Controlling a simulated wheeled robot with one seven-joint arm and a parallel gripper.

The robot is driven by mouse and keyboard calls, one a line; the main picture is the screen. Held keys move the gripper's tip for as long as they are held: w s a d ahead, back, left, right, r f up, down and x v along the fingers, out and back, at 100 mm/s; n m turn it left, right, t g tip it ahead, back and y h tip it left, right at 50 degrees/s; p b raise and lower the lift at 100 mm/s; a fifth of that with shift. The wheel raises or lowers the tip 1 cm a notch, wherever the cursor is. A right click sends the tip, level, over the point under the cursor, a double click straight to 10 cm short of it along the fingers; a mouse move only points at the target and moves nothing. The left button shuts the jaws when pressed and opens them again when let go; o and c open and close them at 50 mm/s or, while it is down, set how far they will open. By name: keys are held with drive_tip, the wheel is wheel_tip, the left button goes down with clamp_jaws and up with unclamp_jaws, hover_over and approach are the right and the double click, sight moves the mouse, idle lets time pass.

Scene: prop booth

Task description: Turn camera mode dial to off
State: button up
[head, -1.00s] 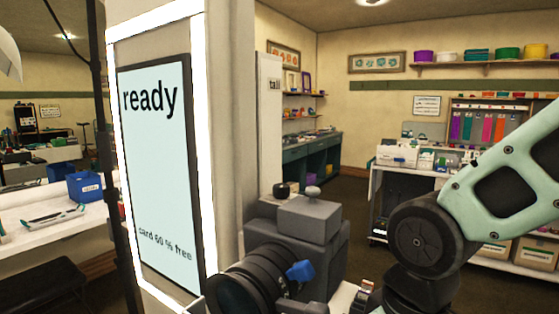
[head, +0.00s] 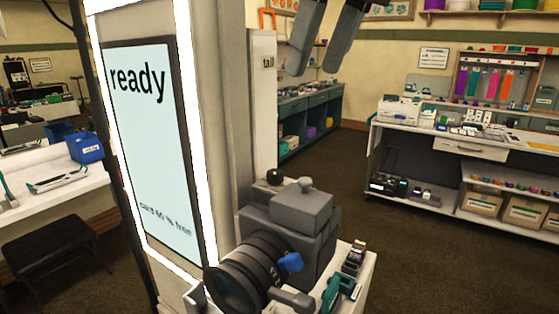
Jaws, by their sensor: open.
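The grey camera (head: 300,235) stands at the lower middle of the head view, left of a white stand top. Its black ringed lens (head: 238,275) faces the lower left, with a blue lever (head: 290,262) on the lens side. A small dark round knob (head: 275,177) sits at the camera's upper left, and a grey knob (head: 305,185) tops its housing. I cannot tell which is the mode dial, and no dial marks are readable. My gripper (head: 313,70) hangs at the top of the view, above and apart from the camera, open and empty.
A lit screen (head: 150,150) reading "ready" stands on a pillar just left of the camera. Small dark and teal items (head: 342,285) lie on the white stand (head: 368,262) at right. A workbench (head: 470,150) stands farther right; the floor between is clear.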

sight(276, 172)
drive_tip(key=p+x, duration=0.2)
drive_tip(key=x, duration=1.5)
clamp_jaws()
